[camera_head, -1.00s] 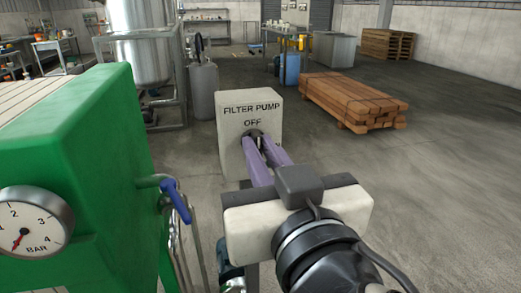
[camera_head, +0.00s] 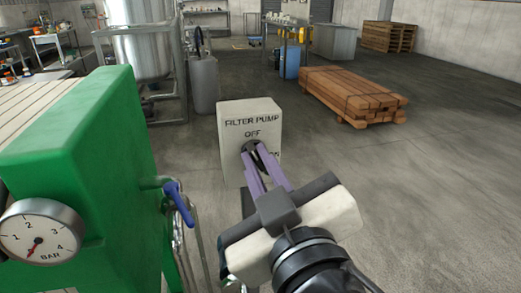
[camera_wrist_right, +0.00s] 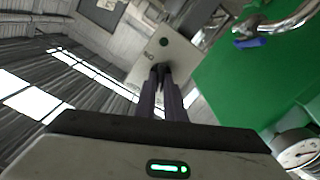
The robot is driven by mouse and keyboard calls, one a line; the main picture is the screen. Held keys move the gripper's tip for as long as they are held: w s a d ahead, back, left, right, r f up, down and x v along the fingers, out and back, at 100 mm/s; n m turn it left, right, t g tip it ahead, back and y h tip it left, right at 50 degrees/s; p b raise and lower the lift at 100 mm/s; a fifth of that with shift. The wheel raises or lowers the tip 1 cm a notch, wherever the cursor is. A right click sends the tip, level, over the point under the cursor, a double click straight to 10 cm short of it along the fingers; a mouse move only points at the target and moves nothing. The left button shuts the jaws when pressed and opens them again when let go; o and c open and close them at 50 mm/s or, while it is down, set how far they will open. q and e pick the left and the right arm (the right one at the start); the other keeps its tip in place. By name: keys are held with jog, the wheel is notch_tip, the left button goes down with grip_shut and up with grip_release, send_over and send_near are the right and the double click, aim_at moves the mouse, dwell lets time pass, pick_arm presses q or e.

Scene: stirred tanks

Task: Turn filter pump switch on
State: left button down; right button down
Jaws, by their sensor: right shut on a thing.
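The filter pump switch box (camera_head: 232,114) is a pale box with "FILTER PUMP" and "OFF" on its front, and part of an "ON" label shows at the right of the knob. The dark round switch knob (camera_head: 250,147) sits below "OFF", mostly hidden by my fingers. My right gripper (camera_head: 259,160) has its purple fingers shut on the knob, and the hand is tilted. In the right wrist view, the fingertips (camera_wrist_right: 160,72) meet the box face (camera_wrist_right: 178,55), which also has a small green round spot. My left gripper is not in view.
A green machine (camera_head: 85,170) with a pressure gauge (camera_head: 40,231) and a blue-handled valve (camera_head: 177,200) stands close on the left. A timber stack (camera_head: 352,95) lies on the floor behind to the right. Open floor lies right of the box.

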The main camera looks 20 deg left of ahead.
jog(key=n+p, duration=0.2)
jog(key=shift+r+n, duration=0.15)
jog(key=shift+n, duration=0.25)
jog(key=n+p, duration=0.4)
jog(key=shift+a+n+p, duration=0.1)
jog(key=shift+n+p, duration=0.8)
jog(key=shift+n, duration=0.2)
jog(key=shift+n+p, duration=1)
jog(key=shift+f+n+p, duration=0.25)
jog(key=shift+n+p, duration=0.25)
jog(key=shift+n, duration=0.2)
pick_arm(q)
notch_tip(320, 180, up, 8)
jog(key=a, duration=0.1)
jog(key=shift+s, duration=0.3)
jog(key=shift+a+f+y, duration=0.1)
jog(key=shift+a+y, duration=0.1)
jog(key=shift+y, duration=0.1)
pick_arm(e)
jog(key=shift+f, duration=0.1)
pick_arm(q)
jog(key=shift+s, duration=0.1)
